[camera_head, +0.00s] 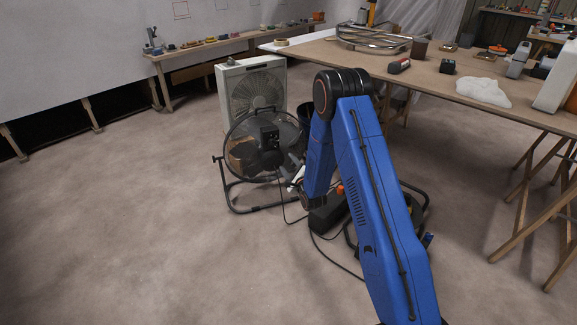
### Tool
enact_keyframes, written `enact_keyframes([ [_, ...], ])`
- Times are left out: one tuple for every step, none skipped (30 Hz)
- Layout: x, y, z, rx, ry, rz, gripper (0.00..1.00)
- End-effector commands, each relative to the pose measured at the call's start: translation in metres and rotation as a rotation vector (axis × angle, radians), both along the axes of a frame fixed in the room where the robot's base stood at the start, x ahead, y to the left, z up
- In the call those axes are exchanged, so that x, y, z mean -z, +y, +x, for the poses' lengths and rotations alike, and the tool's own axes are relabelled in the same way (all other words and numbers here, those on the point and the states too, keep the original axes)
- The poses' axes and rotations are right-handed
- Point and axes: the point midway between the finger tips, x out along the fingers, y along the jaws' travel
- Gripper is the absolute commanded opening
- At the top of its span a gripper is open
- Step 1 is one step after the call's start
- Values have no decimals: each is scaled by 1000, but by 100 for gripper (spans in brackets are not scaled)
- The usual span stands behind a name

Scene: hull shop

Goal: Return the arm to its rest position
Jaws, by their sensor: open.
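My blue arm (375,200) rises from the bottom right to a dark elbow joint (345,88). From there its forearm (319,160) folds down to a dark wrist (314,202). My gripper (298,185) appears small beside the wrist, to its left, in front of the clutter by the fans. It is open, and I see nothing held in it. Its fingers are hard to make out against the dark things behind.
A round floor fan (268,140) and a white box fan (232,90) stand behind the wrist. Cables (335,264) lie on the floor. A wooden workbench (430,82) with a wire rack (372,39) and tools stands at right. The left floor is clear.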

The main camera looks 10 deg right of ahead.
Motion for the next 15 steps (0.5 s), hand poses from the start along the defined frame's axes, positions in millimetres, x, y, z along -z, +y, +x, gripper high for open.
enact_keyframes([
  [0,0,0,0,0,0,50],
  [0,0,0,0,0,0,50],
  [-1,0,0,0,1,-3,50],
  [-2,0,0,0,1,-7,50],
  [-5,-1,0,0,3,-14,50],
  [-9,-1,0,1,4,-28,50],
  [-14,-2,0,2,7,-41,50],
  [-18,-2,0,3,11,-60,50],
  [-26,-4,0,4,17,-87,50],
  [-33,-5,-1,4,23,-112,50],
  [-40,-6,-1,4,29,-138,50],
  [-49,-7,-3,5,40,-175,50],
  [-56,-9,-4,4,48,-205,50],
  [-63,-10,-6,3,56,-233,50],
  [-71,-12,-8,2,67,-271,50],
])
